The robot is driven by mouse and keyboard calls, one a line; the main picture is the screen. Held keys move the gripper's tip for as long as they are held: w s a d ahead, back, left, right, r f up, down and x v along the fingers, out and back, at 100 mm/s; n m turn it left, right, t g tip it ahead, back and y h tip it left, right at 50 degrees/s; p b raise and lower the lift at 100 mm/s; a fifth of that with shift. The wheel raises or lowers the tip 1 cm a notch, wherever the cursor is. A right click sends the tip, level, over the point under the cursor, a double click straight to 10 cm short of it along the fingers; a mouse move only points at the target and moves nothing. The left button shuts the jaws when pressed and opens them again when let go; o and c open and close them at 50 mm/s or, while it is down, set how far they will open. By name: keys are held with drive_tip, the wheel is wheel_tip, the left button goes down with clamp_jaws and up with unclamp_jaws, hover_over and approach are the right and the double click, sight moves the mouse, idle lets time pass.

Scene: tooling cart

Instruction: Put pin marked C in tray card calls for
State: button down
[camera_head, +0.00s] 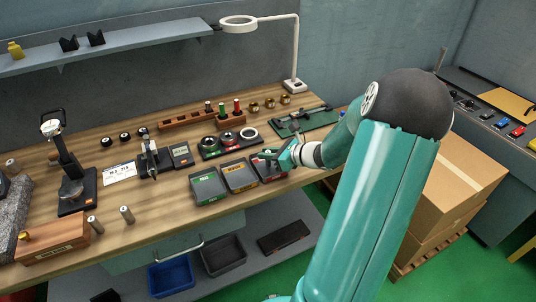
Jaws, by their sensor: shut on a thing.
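My gripper (272,155) is at the right end of the row of trays, over the red-labelled tray (283,176). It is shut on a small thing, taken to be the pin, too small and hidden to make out. The yellow-labelled tray (256,186) and green-labelled tray (221,197) stand to its left and look empty. A white card (120,173) lies on the bench with print too small to read. Two grey pins (127,215) (96,225) stand at the front left, and another (12,167) stands farther left. I cannot read any letters on them.
A gauge stand (75,170), a micrometer on a stand (151,160) and a small display box (181,155) stand left of the trays. A black ring holder (229,142) and a wooden gauge rack (187,120) stand behind. Cardboard boxes (455,185) are at right.

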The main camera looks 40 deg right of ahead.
drive_tip(key=shift+f, duration=0.3)
drive_tip(key=c, duration=1.4)
unclamp_jaws()
drive_tip(key=shift+o, duration=0.2)
drive_tip(key=shift+s+d+r, duration=0.1)
drive_tip(key=shift+s+r, duration=0.1)
drive_tip(key=v, duration=1.1)
drive_tip(key=shift+s, duration=0.25)
